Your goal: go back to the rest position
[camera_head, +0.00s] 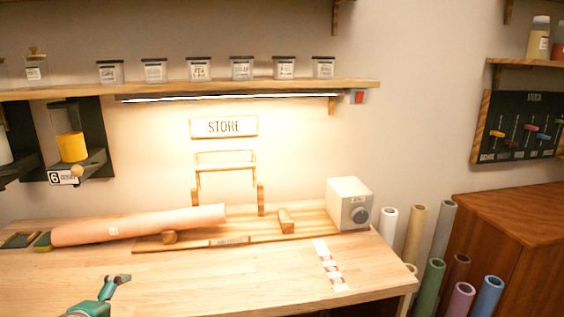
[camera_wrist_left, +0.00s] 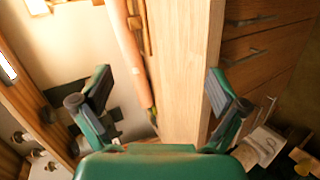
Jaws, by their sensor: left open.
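My left gripper (camera_head: 112,287) is at the lower left of the head view, over the front of the wooden table (camera_head: 200,290). Only its green front part shows there. In the left wrist view its two fingers (camera_wrist_left: 160,92) are spread wide, with nothing held between them. A long pinkish roll (camera_head: 140,224) lies on the table beyond the gripper, apart from it, its right part over a wooden cradle board (camera_head: 255,228). The roll also shows in the left wrist view (camera_wrist_left: 124,45). My right gripper is in neither view.
A white box (camera_head: 347,203) with a round knob stands at the table's right end, near a red-and-white strip (camera_head: 329,265). Several coloured rolls (camera_head: 432,275) stand on the right beside a brown cabinet (camera_head: 510,225). A shelf (camera_head: 200,88) with jars hangs above.

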